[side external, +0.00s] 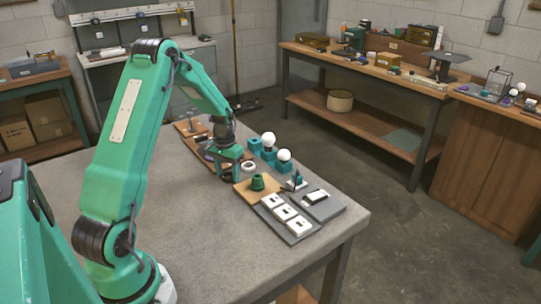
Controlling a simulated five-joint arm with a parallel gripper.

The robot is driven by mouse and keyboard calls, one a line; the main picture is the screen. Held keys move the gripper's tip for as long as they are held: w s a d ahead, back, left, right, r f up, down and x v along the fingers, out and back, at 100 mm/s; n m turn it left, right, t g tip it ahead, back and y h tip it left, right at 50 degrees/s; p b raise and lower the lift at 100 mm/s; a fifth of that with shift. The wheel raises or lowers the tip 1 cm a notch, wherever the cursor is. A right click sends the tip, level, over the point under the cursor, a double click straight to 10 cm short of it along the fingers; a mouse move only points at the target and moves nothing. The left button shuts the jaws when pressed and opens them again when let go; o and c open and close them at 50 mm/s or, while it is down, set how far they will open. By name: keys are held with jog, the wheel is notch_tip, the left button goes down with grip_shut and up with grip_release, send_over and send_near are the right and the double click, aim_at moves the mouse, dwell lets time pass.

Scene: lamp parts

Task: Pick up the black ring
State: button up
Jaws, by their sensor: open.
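My gripper (231,174) hangs low over the far part of the grey table, its jaws open. It is just left of a small white round part with a dark middle (248,167). I cannot make out the black ring for certain at this size. It may be hidden by my gripper or be among the small dark parts. A green stepped part (257,183) stands on a tan board (246,194), right of my gripper.
Two white bulbs (268,139) (284,155) stand in teal holders behind my gripper. A grey tray (298,236) carries white switch-like plates (285,213). A brown tray (186,142) with small parts lies left of my gripper. The near table top (215,240) is clear.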

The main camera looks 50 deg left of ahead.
jog(key=c, duration=0.7)
jog(key=shift+r, duration=0.15)
jog(key=shift+r, duration=0.55)
jog(key=r, duration=0.3)
jog(key=shift+w+d+r, duration=0.1)
jog(key=shift+d+r, duration=0.05)
jog(key=shift+d, duration=0.2)
jog(key=d+r, duration=0.2)
jog(key=d, duration=0.1)
jog(key=d+r, duration=0.2)
jog(key=d, duration=0.2)
jog(key=d+r, duration=0.2)
jog(key=d, duration=0.2)
jog(key=shift+w+r, duration=0.15)
jog(key=shift+w, duration=0.25)
jog(key=shift+w, duration=0.1)
jog(key=shift+w+a+r, duration=0.1)
jog(key=shift+w+r, duration=0.2)
jog(key=shift+w, duration=0.45)
jog(key=shift+w+a+r, duration=0.1)
jog(key=shift+w+r, duration=0.2)
jog(key=shift+w, duration=0.4)
